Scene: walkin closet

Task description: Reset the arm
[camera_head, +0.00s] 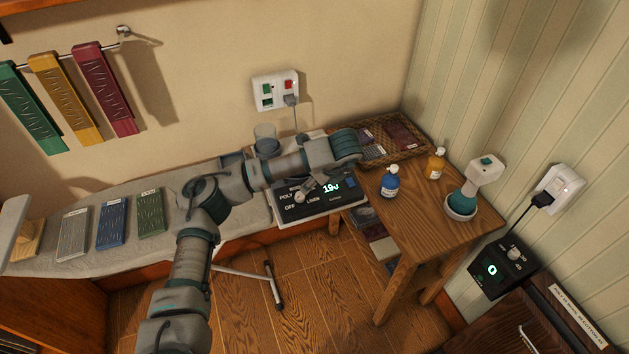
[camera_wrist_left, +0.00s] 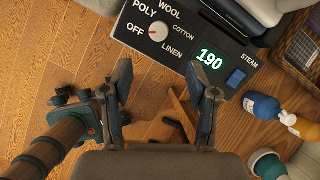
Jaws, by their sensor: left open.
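My left arm comes in from the lower left and reaches across the ironing board. Its left gripper (camera_wrist_left: 165,98) is open, with nothing between the fingers. In the head view the gripper (camera_head: 312,187) hangs over the iron's control panel (camera_head: 299,211), partly hidden by its own wrist. The left wrist view shows the panel (camera_wrist_left: 185,62) beyond the fingertips, with a dial (camera_wrist_left: 158,31) and a lit display (camera_wrist_left: 210,59) reading 190. The fingers appear apart from the panel.
Folded cloths, including a blue one (camera_head: 113,225), lie on the ironing board (camera_head: 175,225). A wall outlet (camera_head: 276,90) is behind.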

